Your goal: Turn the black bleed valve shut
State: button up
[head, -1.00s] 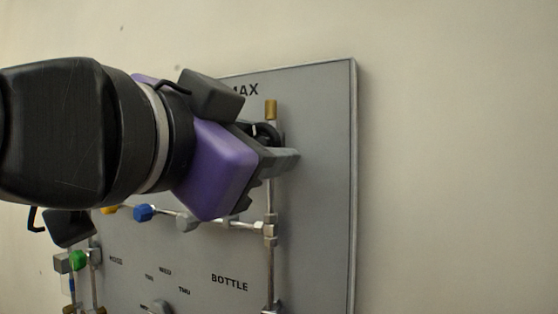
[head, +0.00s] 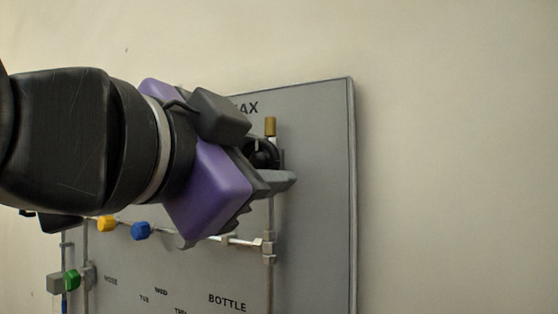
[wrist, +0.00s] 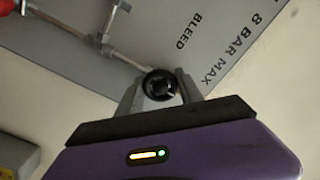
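The black bleed valve (head: 262,153) is a round knob on the pipework near the upper right of the grey panel. In the head view it shows just above and behind my gripper's finger, partly hidden. In the wrist view the knob (wrist: 160,84) lies between the two grey fingers of my gripper (wrist: 158,90). The fingers are apart, one on each side of the knob. I cannot tell whether either touches it. In the head view my gripper (head: 280,182) reaches in from the left.
The panel (head: 318,200) is mounted on a bare wall. A brass fitting (head: 270,126) stands above the valve. Metal pipes run below and left, with blue (head: 141,231), yellow (head: 107,223) and green (head: 72,279) knobs. The panel right of the valve is clear.

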jog(key=o, duration=0.4)
jog(key=shift+b+v, duration=0.35)
jog(key=shift+v, duration=3.55)
